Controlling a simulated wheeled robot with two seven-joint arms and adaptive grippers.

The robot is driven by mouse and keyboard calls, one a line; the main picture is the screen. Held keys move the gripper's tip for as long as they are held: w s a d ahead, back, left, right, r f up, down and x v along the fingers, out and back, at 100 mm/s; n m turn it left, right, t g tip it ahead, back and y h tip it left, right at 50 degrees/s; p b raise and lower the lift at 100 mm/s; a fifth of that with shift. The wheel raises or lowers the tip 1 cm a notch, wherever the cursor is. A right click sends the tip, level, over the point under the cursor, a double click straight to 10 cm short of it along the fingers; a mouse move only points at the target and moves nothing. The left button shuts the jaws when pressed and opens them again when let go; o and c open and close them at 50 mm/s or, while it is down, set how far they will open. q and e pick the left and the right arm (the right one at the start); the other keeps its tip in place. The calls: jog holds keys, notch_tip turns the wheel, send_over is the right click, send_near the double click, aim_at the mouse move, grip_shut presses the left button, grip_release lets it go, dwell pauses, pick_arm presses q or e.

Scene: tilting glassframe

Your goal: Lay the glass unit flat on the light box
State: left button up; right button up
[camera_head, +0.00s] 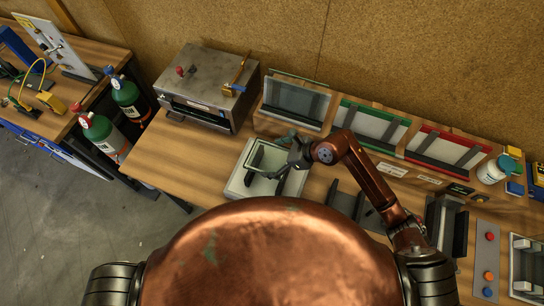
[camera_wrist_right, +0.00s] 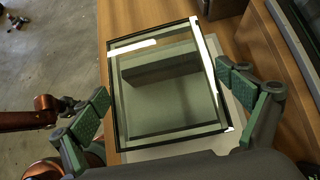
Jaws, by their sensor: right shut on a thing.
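The glass unit (camera_wrist_right: 165,95) is a clear, nearly square pane with a dark edge frame; it also shows in the head view (camera_head: 268,158). My right gripper (camera_head: 291,160) is shut on it, with green pads at its left and right edges in the right wrist view (camera_wrist_right: 163,97). The light box (camera_head: 235,188) is a pale, flat box on the bench, below and partly hidden by the glass; a pale strip of it shows in the wrist view (camera_wrist_right: 190,147). I cannot tell whether the glass touches it. My left gripper is out of view.
Glass panes in a rack (camera_head: 295,100), a green-edged frame (camera_head: 372,122) and a red-edged frame (camera_head: 446,148) stand behind. A grey metal box (camera_head: 210,78) is at back left, with dark brackets (camera_head: 345,204) to the right. Bare bench (camera_head: 180,150) lies left of the light box.

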jog(key=shift+f+b, duration=1.75)
jog(key=shift+f, duration=0.25)
notch_tip(320, 180, down, 2)
jog(key=shift+f+b, duration=0.25)
jog(key=shift+b, duration=0.85)
jog(key=shift+f+b, duration=0.25)
jog(key=shift+b, duration=0.05)
jog(key=o, duration=1.2)
jog(key=shift+o, duration=0.3)
